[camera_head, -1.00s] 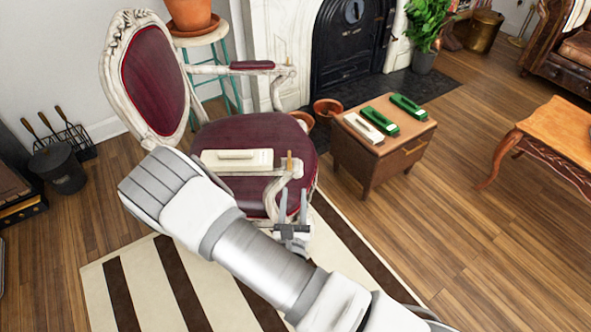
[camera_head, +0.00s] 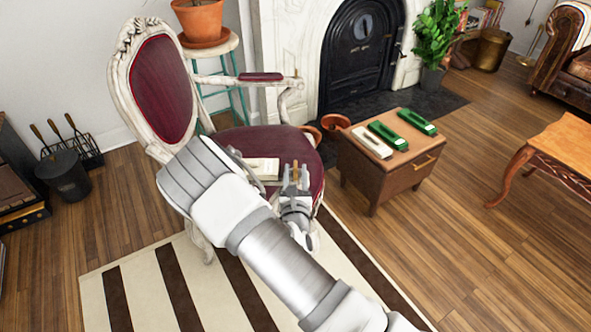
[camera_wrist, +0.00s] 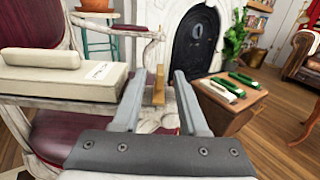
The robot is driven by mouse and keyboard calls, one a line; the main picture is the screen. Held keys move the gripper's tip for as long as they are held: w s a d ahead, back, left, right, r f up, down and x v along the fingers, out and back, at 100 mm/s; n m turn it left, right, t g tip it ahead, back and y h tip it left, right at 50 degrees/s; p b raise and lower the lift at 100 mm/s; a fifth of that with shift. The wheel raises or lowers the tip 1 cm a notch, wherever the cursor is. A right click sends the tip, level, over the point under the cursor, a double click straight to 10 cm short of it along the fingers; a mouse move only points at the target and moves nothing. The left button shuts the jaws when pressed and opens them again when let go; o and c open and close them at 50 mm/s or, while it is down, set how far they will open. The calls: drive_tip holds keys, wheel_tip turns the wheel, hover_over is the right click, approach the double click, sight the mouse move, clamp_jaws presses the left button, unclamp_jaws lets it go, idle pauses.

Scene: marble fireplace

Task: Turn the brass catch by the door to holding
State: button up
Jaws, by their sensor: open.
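A small upright brass-coloured piece (camera_wrist: 159,86), which looks like the catch, stands at the front end of the chair's near armrest. In the wrist view it shows between the two fingers of my gripper (camera_wrist: 158,74), which is open, with a gap on both sides. In the head view my gripper (camera_head: 295,172) is at the armrest end, with the brass piece (camera_head: 295,166) in line between its fingertips. I cannot tell how far in depth the fingers are from it. A cream block with a raised handle (camera_wrist: 40,60) lies left of the brass piece, partly hidden by my arm in the head view.
The chair (camera_head: 160,88) has a red seat and carved white frame. A small wooden cabinet (camera_head: 385,172) right of it carries one white and two green handled blocks. A black fireplace door (camera_head: 357,50) is behind. A potted plant stands on a teal stool (camera_head: 216,47). Striped rug below.

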drive_tip(key=shift+w, duration=1.25)
clamp_jaws()
